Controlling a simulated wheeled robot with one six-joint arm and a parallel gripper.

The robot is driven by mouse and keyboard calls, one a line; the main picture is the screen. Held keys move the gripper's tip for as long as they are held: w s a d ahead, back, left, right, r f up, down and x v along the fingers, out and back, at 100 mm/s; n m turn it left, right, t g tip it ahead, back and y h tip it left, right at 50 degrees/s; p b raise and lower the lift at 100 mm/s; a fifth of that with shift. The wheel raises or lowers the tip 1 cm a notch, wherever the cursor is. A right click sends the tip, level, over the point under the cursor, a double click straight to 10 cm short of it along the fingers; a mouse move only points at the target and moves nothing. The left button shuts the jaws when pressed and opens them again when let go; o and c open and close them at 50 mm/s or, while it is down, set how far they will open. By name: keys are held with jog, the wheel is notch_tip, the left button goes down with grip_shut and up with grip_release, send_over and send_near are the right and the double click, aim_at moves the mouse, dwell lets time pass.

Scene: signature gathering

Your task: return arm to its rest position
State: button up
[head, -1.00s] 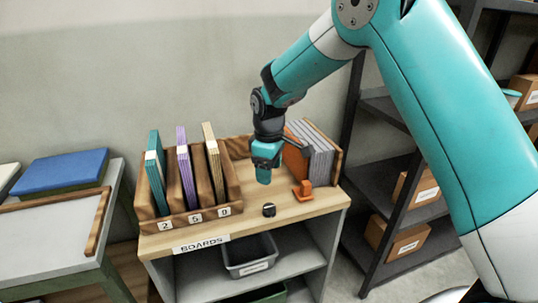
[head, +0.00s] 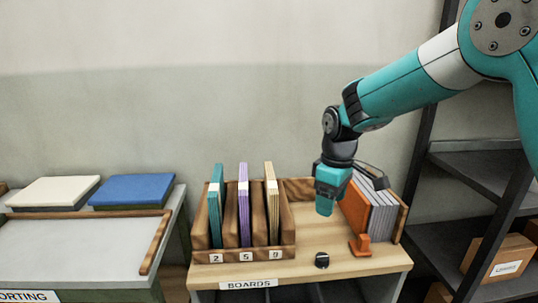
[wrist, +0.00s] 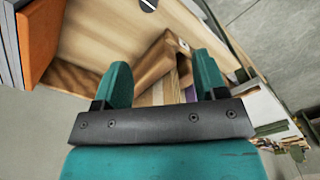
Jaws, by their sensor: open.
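My gripper (head: 325,208) hangs from the teal arm above the wooden top of the boards stand (head: 315,266). In the wrist view, the two teal fingers of my gripper (wrist: 160,88) are apart with nothing held between them. To its left in the head view, a wooden rack (head: 262,252) holds a teal board (head: 215,205), a purple board (head: 243,205) and a cream board (head: 272,205) upright in slots labelled 2, 5 and 9. To its right stand several grey boards (head: 384,214) with an orange one (head: 354,208).
Dark shelves (head: 490,175) with boxes stand at right.

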jog(key=s+a+r+m+y, duration=0.1)
jog(key=s+a+r+y, duration=0.1)
jog(key=s, duration=1.2)
jog(key=s+a+r+m+y, duration=0.1)
jog(key=s+r, duration=0.4)
jog(key=s, duration=1)
jog(key=shift+s+a+m+y, duration=0.25)
jog(key=shift+a+m+y, duration=0.15)
jog(key=shift+a+m, duration=0.1)
